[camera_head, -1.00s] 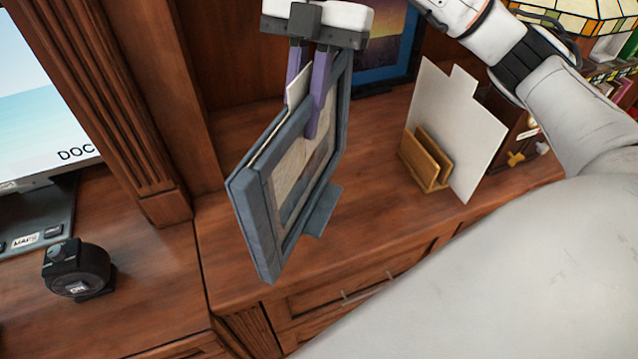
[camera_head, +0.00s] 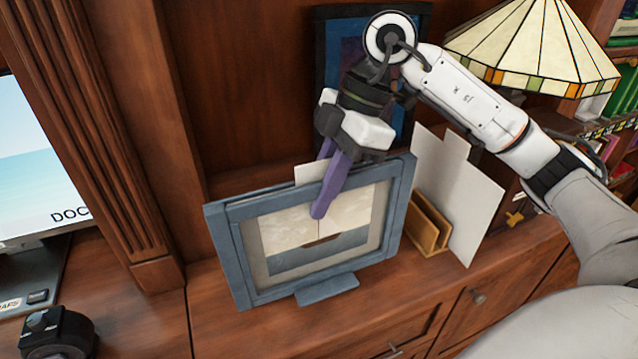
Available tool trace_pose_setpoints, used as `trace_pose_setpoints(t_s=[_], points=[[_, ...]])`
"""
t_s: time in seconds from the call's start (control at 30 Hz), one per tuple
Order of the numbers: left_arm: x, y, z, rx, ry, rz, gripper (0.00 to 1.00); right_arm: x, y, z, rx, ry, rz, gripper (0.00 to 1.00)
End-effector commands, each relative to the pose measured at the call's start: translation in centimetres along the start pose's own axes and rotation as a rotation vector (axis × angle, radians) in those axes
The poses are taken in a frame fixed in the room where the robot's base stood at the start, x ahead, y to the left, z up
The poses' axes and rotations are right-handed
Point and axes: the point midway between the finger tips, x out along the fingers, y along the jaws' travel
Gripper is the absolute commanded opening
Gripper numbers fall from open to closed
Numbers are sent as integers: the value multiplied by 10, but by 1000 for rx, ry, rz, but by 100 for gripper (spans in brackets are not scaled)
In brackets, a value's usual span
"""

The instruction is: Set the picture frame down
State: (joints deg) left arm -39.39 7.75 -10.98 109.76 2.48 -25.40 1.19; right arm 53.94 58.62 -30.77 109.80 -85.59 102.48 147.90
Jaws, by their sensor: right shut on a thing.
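The blue-grey picture frame (camera_head: 222,257) is upright, its front with a pale picture facing me, over the wooden cabinet top. My right gripper (camera_head: 322,190) is shut on the frame's top edge, with one purple finger in front of the picture and the other mostly behind. A small foot sticks out at the frame's lower front. I cannot tell whether the frame touches the cabinet top. My left gripper is not in view.
A wooden letter holder (camera_head: 428,226) with white cards (camera_head: 462,195) stands close right of the frame. Another blue frame (camera_head: 333,60) stands behind my gripper. A stained-glass lamp (camera_head: 535,45) is at upper right. A wooden pillar (camera_head: 105,130) and monitor (camera_head: 35,185) are left.

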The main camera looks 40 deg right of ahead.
Motion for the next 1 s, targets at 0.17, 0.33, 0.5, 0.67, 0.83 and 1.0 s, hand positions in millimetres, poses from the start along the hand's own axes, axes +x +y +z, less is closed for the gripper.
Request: trace_pose_setpoints(t_s=[0.17,0.33,0.5,0.67,0.83,1.0], points=[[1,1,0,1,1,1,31,10,1,4,-2,3,5,0],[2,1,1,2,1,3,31,30,1,12,-2,4,5,0],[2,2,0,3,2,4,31,36,1,15,-5,4,7,0],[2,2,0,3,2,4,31,39,0,16,-3,-1,0,15],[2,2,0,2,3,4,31,39,0,16,-2,-1,0,32],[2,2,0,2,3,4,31,38,0,16,-2,0,1,32]])
